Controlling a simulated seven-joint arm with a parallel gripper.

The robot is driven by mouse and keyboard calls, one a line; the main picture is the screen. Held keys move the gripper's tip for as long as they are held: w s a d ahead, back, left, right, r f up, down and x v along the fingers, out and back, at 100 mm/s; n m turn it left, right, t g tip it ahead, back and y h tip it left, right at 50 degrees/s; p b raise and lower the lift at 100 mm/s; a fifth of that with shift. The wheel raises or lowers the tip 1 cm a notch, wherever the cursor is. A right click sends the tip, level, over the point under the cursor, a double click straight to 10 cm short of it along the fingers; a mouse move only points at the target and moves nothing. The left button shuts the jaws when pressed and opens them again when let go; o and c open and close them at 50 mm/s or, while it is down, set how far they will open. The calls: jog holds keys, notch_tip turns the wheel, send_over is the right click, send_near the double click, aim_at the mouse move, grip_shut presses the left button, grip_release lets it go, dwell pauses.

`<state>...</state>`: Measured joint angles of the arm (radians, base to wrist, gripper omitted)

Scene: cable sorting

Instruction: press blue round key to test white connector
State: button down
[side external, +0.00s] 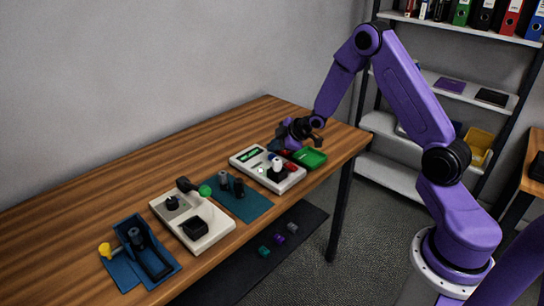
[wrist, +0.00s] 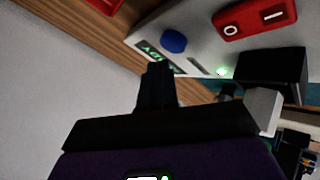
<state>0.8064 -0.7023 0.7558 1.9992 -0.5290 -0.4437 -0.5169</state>
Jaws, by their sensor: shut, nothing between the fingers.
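The pale tester box (side external: 240,160) stands at the right part of the bench, its small screen (side external: 250,154) lit green. In the wrist view its blue round key (wrist: 173,41) sits beside the lit screen, with a red rocker switch (wrist: 249,19), a glowing green lamp (wrist: 221,71) and a black block (wrist: 271,70). The white connector (side external: 277,163) is at the black block; it seems to be the pale block in the wrist view (wrist: 263,108). My gripper (wrist: 157,66) is shut and empty, its fingertips apart from the blue key in the picture. Fingertip height above the box is unclear.
A green tray (side external: 310,157) is right of the tester, with red parts beside it. A teal mat (side external: 245,207), a second pale device (side external: 210,232) and a blue holder (side external: 124,272) stand to the left. The bench's back left is clear.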

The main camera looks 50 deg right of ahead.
jog(key=shift+f, duration=0.1)
jog(key=shift+f, duration=0.35)
jog(key=shift+f, duration=0.45)
dwell(0.8)
jog(key=shift+r, duration=0.9)
jog(key=shift+r, duration=2.5)
